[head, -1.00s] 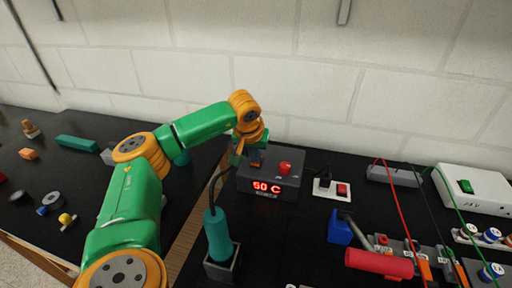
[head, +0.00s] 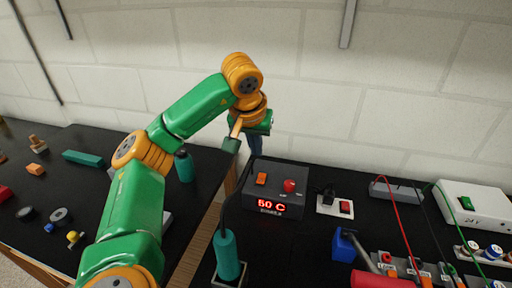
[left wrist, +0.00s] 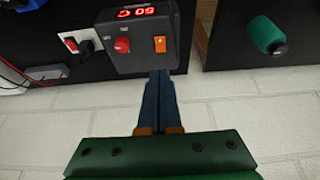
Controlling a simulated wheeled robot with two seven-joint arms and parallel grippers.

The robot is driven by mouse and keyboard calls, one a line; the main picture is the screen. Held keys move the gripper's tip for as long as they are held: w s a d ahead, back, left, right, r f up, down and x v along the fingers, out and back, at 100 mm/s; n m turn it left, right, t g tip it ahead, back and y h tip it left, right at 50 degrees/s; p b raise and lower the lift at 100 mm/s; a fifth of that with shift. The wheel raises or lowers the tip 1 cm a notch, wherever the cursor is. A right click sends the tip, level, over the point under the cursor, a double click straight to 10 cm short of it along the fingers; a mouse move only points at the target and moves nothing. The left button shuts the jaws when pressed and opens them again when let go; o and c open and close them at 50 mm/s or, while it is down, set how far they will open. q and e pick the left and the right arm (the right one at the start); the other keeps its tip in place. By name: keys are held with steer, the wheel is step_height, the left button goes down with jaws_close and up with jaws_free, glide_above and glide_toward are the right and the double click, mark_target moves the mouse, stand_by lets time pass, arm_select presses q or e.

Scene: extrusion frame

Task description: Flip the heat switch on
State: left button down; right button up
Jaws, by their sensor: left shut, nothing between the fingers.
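The dark control box (head: 273,190) stands near the wall, with a lit red display showing a number and C. The orange rocker switch (head: 261,179) and a red knob (head: 289,185) sit on its top. The box also shows in the left wrist view (left wrist: 143,58), with the orange switch (left wrist: 160,44) just beyond the fingers. My left gripper (head: 256,150) is above and behind the box, its blue fingers shut and empty, apart from the switch. The fingers (left wrist: 160,80) are closed together in the left wrist view. My right gripper is not in view.
A teal-handled tool (head: 227,254) stands in a holder in front of the box, with a cable beside the box. A white socket with a red switch (head: 345,206) lies to the right. A red cylinder (head: 378,281) and wires are farther right.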

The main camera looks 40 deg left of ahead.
mark_target(261, 179)
arm_select(q)
steer(key=shift+s+a, duration=0.1)
steer(key=x, duration=0.9)
steer(key=w+b+x, duration=0.1)
steer(key=x, duration=0.4)
steer(key=shift+a+r, duration=0.1)
steer(key=shift+a, duration=0.2)
steer(key=shift+w, duration=0.15)
stand_by(0.3)
steer(key=shift+s+d+f, duration=0.3)
steer(key=shift+s+d, duration=0.05)
steer(key=shift+s, duration=0.3)
